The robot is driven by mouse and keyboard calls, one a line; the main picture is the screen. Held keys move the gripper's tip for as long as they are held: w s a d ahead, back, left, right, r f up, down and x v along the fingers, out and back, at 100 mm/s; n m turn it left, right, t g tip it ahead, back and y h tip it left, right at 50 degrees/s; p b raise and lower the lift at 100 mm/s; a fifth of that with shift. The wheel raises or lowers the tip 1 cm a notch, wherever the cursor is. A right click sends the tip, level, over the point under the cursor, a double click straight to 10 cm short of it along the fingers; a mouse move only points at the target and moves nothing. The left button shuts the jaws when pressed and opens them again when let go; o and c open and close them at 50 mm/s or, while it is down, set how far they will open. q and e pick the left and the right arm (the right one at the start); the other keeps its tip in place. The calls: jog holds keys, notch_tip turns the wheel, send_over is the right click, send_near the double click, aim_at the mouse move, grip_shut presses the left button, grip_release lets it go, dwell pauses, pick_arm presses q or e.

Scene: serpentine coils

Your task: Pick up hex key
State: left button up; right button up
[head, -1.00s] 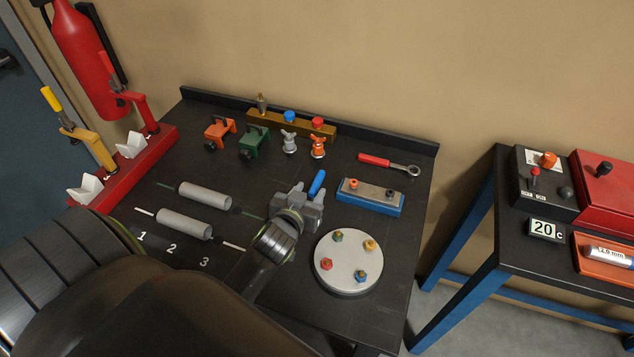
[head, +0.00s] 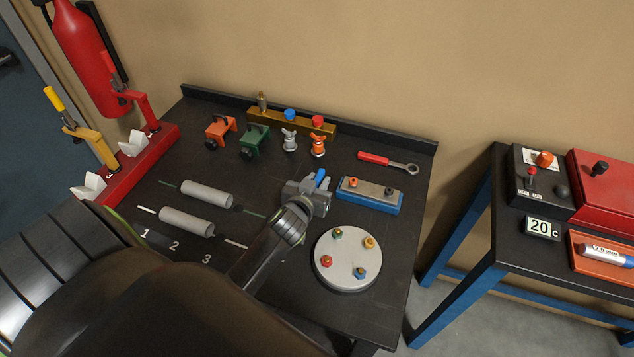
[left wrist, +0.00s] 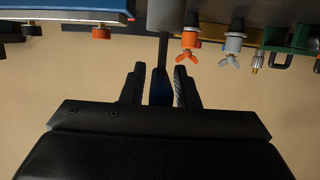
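The hex key shows by its blue handle (head: 320,176) just beyond my left gripper (head: 312,190) in the head view. In the left wrist view the blue handle (left wrist: 160,88) lies between the two black fingers of my left gripper (left wrist: 160,82). A dark shaft (left wrist: 163,50) runs from it toward the table side. Narrow gaps seem to show beside the handle, so the fingers look open around it. My gripper hides the lower part of the key in the head view. My right gripper is not in view.
A blue-sided block (head: 370,196) stands close right of the gripper. A round grey plate with coloured knobs (head: 347,275) lies nearer. An orange wing-nut piece (head: 318,146) and a silver one (head: 290,141) stand behind. A red-handled wrench (head: 375,159) lies at back right.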

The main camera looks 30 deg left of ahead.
pick_arm(q)
grip_shut()
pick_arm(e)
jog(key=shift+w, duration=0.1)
pick_arm(q)
jog(key=shift+r, duration=0.1)
